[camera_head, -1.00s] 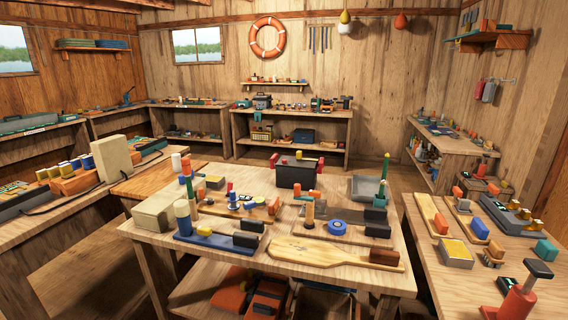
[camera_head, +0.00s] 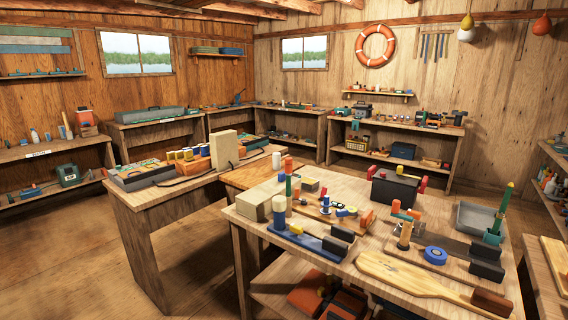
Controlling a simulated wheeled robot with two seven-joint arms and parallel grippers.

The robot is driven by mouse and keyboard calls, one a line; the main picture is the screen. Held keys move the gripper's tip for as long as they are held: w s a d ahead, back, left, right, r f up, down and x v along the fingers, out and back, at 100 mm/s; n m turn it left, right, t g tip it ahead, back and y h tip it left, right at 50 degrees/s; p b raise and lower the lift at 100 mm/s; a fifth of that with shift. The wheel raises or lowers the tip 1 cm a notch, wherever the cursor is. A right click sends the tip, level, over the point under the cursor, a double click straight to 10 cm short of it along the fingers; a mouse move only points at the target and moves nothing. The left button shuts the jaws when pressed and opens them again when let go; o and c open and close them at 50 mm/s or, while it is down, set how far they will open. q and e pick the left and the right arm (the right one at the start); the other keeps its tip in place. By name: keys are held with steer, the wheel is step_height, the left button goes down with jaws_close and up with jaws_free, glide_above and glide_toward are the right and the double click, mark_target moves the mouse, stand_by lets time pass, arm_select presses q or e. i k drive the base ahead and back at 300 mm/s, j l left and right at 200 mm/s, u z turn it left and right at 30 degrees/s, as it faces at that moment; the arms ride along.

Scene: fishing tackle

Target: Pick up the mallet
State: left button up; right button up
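I cannot make out a mallet for certain. On the middle table (camera_head: 335,272), a short upright wooden post (camera_head: 405,236) has an orange piece at its top, but it is too small to tell what it is. Neither my left nor my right gripper is in view.
A wooden paddle (camera_head: 400,273) lies along the middle table's front edge. A dark toolbox (camera_head: 393,190) and a grey tray (camera_head: 475,218) stand behind it. A bench (camera_head: 150,193) with a beige block (camera_head: 224,150) is to the left. The floor at front left (camera_head: 60,260) is clear.

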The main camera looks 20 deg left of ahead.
mark_target(276, 157)
steer(key=i+j+u, duration=0.15)
steer(key=j, duration=0.2)
steer(key=i+j+u, duration=0.15)
steer(key=j+u, duration=0.25)
steer(key=i+j+u, duration=0.3)
steer(key=j+u, duration=0.15)
steer(key=j, duration=0.15)
steer(key=i+j+u, duration=0.6)
steer(key=u, duration=0.25)
steer(key=i+j+u, duration=0.35)
steer(key=i, duration=0.35)
steer(key=i+u, duration=0.3)
steer(key=i, duration=2.3)
steer(key=i+z, duration=0.45)
steer(key=i, duration=0.2)
steer(key=i+j+z, duration=0.25)
steer(key=i+z, duration=0.2)
steer(key=i, duration=0.2)
steer(key=i+l+z, duration=0.15)
steer(key=z, duration=0.25)
steer(key=i+z, duration=0.6)
steer(key=z, duration=0.15)
steer(key=i+j+z, duration=0.1)
steer(key=i+z, duration=0.15)
steer(key=z, duration=0.15)
steer(key=i+l+z, duration=0.1)
steer(key=i+z, duration=0.15)
steer(key=i, duration=0.45)
steer(key=i+z, duration=0.3)
steer(key=i, duration=2.85)
